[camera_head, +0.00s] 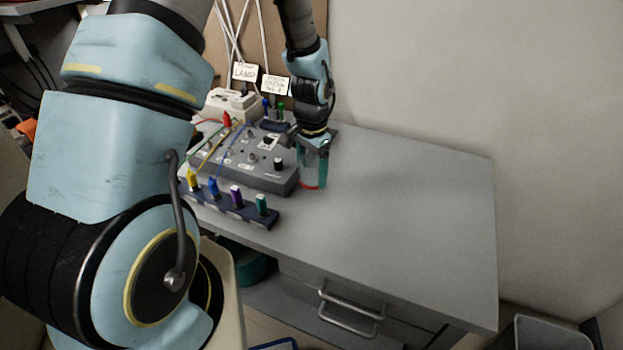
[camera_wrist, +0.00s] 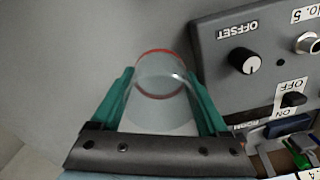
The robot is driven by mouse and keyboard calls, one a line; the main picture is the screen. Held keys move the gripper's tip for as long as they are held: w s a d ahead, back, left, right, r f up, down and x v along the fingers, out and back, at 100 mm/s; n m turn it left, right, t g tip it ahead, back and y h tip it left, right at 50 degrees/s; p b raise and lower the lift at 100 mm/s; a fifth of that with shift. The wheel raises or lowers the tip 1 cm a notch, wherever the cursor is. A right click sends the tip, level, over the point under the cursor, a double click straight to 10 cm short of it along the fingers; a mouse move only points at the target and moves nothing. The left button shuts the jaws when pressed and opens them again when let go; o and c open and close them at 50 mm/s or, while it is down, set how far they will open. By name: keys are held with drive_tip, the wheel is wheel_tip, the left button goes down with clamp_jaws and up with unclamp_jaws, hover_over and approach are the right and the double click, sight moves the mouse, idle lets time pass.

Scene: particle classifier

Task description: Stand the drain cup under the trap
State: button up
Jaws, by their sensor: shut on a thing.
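The drain cup, as I take it, is a clear cup with a red rim band (camera_wrist: 160,85), and it sits between the green fingers of my gripper (camera_wrist: 168,92) in the wrist view. My gripper is shut on it. In the head view the cup (camera_head: 312,178) is at the front right corner of the grey control box (camera_head: 240,155), with its red band low, at or just above the bench top. I cannot tell whether it touches the bench. My gripper (camera_head: 314,150) is above and around it. I cannot make out the trap in either view.
A dark rack with several coloured plugs (camera_head: 232,207) lies along the bench's left edge. The control box has knobs, including one marked OFFSET (camera_wrist: 243,60), close beside my right finger. The grey bench (camera_head: 410,210) is bare to the right.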

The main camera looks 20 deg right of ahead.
sight(312, 184)
drive_tip(key=shift+f+p, duration=0.5)
drive_tip(key=shift+f, duration=1.5)
drive_tip(key=shift+f, duration=0.1)
drive_tip(key=o, duration=1.1)
wheel_tip(312, 184, up, 12)
drive_tip(key=b, duration=0.3)
drive_tip(key=a+r+n, duration=0.1)
drive_tip(key=a+n, duration=0.1)
drive_tip(key=a, duration=0.3)
drive_tip(key=a+r+n, duration=0.2)
drive_tip(key=a, duration=0.3)
drive_tip(key=a+r+n+t, duration=0.1)
drive_tip(key=a+r+n, duration=0.1)
drive_tip(key=a, duration=0.3)
drive_tip(key=shift+s+r, duration=0.15)
drive_tip(key=shift+s, duration=0.2)
drive_tip(key=s+a+n, duration=0.1)
drive_tip(key=a, duration=0.2)
drive_tip(key=s+a+r+n, duration=0.1)
drive_tip(key=s+a+n, duration=0.1)
drive_tip(key=a, duration=0.1)
drive_tip(key=s+a+r+n, duration=0.1)
drive_tip(key=s+a+n, duration=0.1)
drive_tip(key=a, duration=0.1)
drive_tip(key=shift+t, duration=0.3)
drive_tip(key=shift+c, duration=0.4)
drive_tip(key=shift+f, duration=0.1)
